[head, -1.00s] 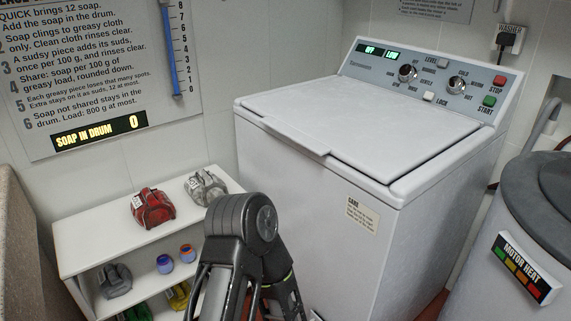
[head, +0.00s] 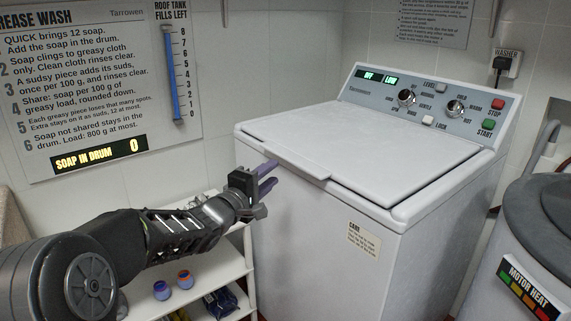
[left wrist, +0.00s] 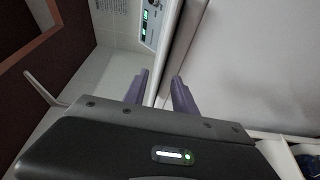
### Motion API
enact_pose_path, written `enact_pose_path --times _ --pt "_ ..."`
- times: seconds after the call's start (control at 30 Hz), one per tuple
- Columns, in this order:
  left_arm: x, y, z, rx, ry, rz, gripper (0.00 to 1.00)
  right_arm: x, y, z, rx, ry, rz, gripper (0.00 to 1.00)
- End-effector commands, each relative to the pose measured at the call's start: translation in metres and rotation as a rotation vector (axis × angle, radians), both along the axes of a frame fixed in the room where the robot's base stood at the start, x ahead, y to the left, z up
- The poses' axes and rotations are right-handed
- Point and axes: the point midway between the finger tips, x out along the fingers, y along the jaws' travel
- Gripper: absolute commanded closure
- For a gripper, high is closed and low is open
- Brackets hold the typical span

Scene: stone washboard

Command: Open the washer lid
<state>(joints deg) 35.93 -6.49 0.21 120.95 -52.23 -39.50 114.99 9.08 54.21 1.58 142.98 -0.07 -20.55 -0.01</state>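The white washer (head: 310,230) stands at the centre right of the head view with its lid (head: 360,135) down flat. The lid's raised front lip (head: 297,165) runs along the front top edge. My left gripper (head: 272,175) is open, with two purple fingers pointing at the left front part of that edge. In the left wrist view, the open fingers of the left gripper (left wrist: 160,88) are empty, and the white lid edge (left wrist: 182,45) lies just beyond and between them. I cannot tell whether they touch it. My right gripper is in neither view.
The control panel (head: 428,105) with knobs and buttons rises behind the lid. A white shelf (head: 225,268) with small cups stands below my left arm. A grey-lidded motor drum (head: 545,215) is at the right. The wall sign's soap display (head: 100,155) reads 0.

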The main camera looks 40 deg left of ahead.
Motion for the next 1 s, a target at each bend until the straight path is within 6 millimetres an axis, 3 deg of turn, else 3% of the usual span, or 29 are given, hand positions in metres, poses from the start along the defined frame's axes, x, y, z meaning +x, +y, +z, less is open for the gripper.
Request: enact_pose_path --times 0.47,1.0 --pt "0.005 0.0 -0.001 -0.02 -0.002 -0.003 0.67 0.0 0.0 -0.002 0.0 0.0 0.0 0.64" --pt "0.074 0.007 -0.001 -0.02 -0.003 -0.003 0.67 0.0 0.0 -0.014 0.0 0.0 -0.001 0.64"
